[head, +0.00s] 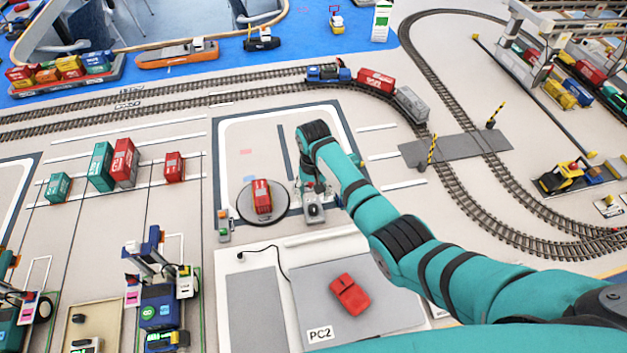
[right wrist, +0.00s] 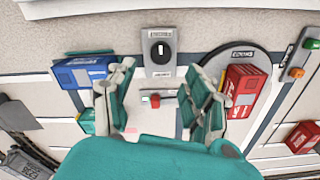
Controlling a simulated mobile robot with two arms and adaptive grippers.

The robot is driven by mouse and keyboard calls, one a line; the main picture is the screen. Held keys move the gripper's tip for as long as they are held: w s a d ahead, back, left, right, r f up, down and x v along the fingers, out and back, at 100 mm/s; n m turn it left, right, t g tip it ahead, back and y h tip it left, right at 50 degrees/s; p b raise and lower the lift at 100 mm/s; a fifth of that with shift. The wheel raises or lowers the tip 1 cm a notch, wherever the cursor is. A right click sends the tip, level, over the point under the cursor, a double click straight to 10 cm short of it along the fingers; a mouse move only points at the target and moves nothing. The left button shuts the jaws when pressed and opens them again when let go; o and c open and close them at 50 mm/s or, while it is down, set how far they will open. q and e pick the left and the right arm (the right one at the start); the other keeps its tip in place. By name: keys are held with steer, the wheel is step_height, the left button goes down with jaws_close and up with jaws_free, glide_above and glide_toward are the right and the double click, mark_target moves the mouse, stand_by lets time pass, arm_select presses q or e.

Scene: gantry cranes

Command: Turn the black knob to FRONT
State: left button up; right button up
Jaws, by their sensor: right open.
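A white mark on the knob runs about vertically in that view. The label text is too small to read for certain. In the head view the grey control box (head: 314,212) is just below my right gripper (head: 312,190), partly covered by it. My right gripper is open in the wrist view (right wrist: 158,74), with one finger on either side of the knob's line and nothing between them. My left gripper is not in view.
A round turntable (head: 281,209) carrying a red container (head: 262,195) is left of the control box. A red car (head: 349,294) lies on the grey PC2 pad (head: 395,310). A blue container (right wrist: 82,72) and a red button (right wrist: 155,100) show near my fingers.

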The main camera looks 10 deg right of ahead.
mark_target(313, 206)
steer(key=shift+r, duration=2.8)
